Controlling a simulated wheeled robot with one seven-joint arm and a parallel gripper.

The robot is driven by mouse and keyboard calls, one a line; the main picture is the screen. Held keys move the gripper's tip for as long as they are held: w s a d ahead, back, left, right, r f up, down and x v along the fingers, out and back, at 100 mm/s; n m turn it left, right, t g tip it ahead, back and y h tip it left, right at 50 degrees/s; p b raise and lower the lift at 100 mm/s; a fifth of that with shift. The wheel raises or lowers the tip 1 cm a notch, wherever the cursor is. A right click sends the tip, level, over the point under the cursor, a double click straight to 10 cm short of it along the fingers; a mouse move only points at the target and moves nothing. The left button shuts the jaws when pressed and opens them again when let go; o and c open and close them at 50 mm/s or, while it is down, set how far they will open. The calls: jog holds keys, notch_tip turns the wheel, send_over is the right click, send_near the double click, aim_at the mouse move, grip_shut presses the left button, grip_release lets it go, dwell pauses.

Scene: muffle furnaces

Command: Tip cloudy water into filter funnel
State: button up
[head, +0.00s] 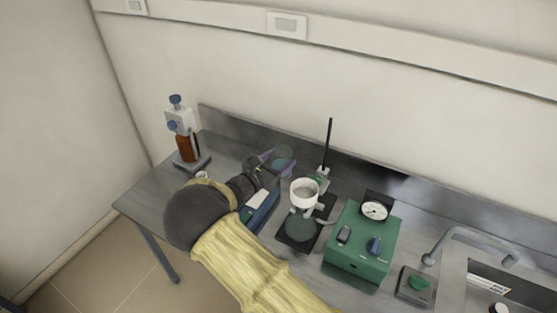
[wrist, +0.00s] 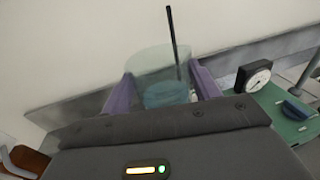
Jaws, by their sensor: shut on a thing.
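My gripper (head: 272,159) is shut on a clear beaker (head: 284,154) and holds it above the bench, left of and behind the funnel. In the wrist view the beaker (wrist: 163,75) stands between the purple fingers (wrist: 160,92), with bluish liquid low inside it. It looks close to upright. The white filter funnel (head: 304,192) sits on a glass flask (head: 299,228) on a dark stand base. The beaker is apart from the funnel. The funnel cannot be made out in the wrist view.
A black stand rod (head: 328,145) rises behind the funnel. A green pump box (head: 362,240) with a gauge (head: 374,210) is to its right, then a sink (head: 480,285) with a tap. A bottle with brown liquid (head: 186,148) stands at the left end. A blue box (head: 262,212) lies under my arm.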

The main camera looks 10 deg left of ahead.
aim_at(277, 168)
jog(key=shift+f+b, duration=1.1)
jog(key=shift+f, duration=0.9)
jog(key=shift+r+m, duration=0.35)
jog(key=shift+m, duration=0.35)
jog(key=shift+a, duration=0.1)
jog(key=shift+b, duration=0.4)
jog(key=shift+a+r+m+y+b, duration=0.2)
jog(key=shift+m+y+b, duration=0.1)
jog(key=shift+m+b, duration=0.8)
jog(key=shift+d+f+b, duration=0.1)
jog(key=shift+b, duration=0.35)
jog(key=shift+m, duration=0.3)
jog(key=shift+b, duration=0.35)
jog(key=shift+s+b, duration=0.15)
jog(key=shift+b, duration=0.15)
